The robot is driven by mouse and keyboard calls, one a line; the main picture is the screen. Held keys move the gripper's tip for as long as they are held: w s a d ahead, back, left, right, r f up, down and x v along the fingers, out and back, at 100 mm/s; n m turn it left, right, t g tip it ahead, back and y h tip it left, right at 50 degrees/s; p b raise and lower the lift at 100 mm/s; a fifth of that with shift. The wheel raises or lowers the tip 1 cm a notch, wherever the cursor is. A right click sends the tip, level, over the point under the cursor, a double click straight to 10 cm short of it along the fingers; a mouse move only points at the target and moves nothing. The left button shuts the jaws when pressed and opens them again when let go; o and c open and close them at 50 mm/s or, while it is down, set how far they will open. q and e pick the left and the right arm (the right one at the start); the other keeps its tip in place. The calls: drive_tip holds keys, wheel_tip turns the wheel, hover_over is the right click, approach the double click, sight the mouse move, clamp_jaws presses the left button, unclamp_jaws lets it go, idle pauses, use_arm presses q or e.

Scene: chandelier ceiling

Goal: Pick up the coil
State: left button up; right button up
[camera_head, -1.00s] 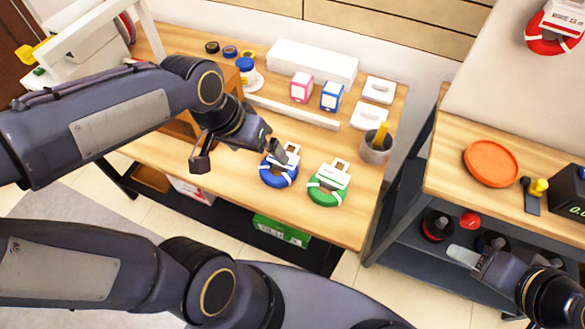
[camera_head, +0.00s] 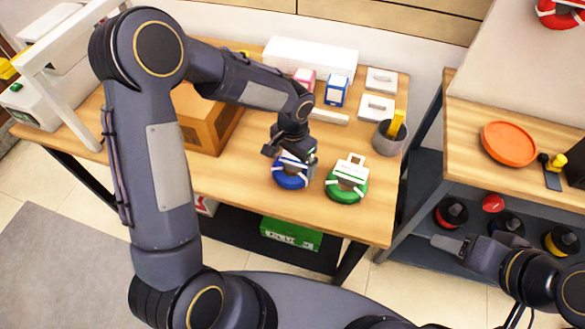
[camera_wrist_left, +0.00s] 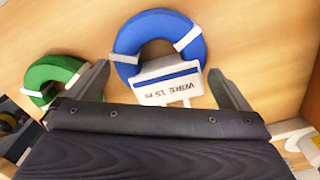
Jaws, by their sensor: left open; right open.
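A blue wire coil (camera_head: 291,181) with a white label lies on the wooden table, partly hidden under my left gripper in the head view. My left gripper (camera_head: 291,153) is open just above it. In the left wrist view the blue coil (camera_wrist_left: 158,38) lies ahead of my open left fingers (camera_wrist_left: 165,88), its white "WIRE 1.5" tag (camera_wrist_left: 168,84) between them. A green coil (camera_head: 346,187) with a white tag lies to its right. It shows at the left in the left wrist view (camera_wrist_left: 45,73). My right gripper (camera_head: 450,245) is at the lower right, away from both coils.
A grey cup (camera_head: 388,138), white boxes and small pink and blue boxes stand at the back of the table. A brown box (camera_head: 212,125) stands left of the coils. A second table at right holds an orange plate (camera_head: 509,144).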

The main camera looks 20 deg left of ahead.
sight(293, 173)
use_arm(q)
wheel_tip(293, 173, down, 4)
drive_tip(key=shift+s+r, duration=0.15)
drive_tip(key=shift+r, duration=0.1)
drive_tip(key=c, duration=0.8)
drive_tip(key=shift+r, duration=0.1)
drive_tip(key=shift+c, duration=0.2)
